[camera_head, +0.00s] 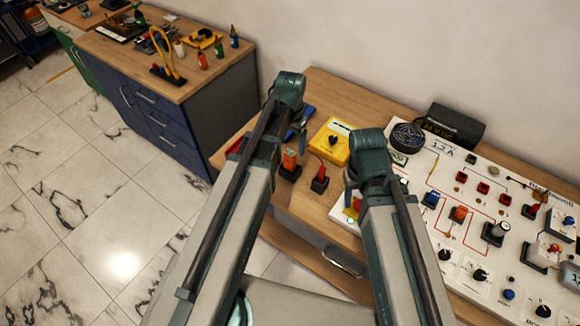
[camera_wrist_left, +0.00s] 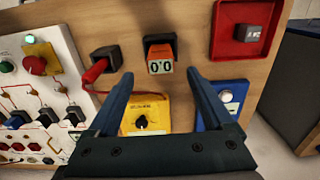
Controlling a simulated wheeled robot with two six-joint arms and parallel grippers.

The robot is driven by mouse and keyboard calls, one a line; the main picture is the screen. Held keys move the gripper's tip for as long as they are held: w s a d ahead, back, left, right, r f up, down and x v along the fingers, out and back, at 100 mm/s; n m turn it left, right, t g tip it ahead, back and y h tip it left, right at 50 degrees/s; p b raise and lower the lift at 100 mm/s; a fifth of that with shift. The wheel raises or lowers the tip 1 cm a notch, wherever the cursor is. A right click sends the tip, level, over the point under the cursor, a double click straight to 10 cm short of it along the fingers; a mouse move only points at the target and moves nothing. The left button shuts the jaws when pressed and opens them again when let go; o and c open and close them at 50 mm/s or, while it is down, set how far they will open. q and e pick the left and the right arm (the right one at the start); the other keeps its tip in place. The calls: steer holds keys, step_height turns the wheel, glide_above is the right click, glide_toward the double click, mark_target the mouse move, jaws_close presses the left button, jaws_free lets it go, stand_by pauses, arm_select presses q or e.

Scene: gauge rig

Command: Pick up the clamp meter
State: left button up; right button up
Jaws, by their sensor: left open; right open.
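An orange-and-black instrument with a display reading 0.0, which looks like the clamp meter, stands on the wooden bench in the left wrist view (camera_wrist_left: 160,56). It also shows in the head view (camera_head: 290,159), just below my left gripper (camera_head: 297,132). In the left wrist view my left gripper (camera_wrist_left: 159,76) is open, its two fingers spread either side of the meter's lower edge; nothing is held, and contact cannot be told. My right gripper (camera_head: 353,186) is over the bench by the white board's left edge, mostly hidden by its own arm.
A yellow meter (camera_head: 333,141) and a red probe on a black stand (camera_head: 320,179) sit close to the orange meter. The white circuit board (camera_head: 470,215) fills the right.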

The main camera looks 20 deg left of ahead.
mark_target(290, 153)
arm_select(q)
steer(key=shift+f, duration=0.1)
arm_select(e)
steer(key=shift+f, duration=0.1)
arm_select(q)
step_height(290, 153, down, 5)
steer(key=b, duration=0.5)
steer(key=shift+s+a, duration=0.1)
arm_select(e)
step_height(290, 153, down, 5)
steer(key=shift+f, duration=0.1)
arm_select(q)
jaws_close()
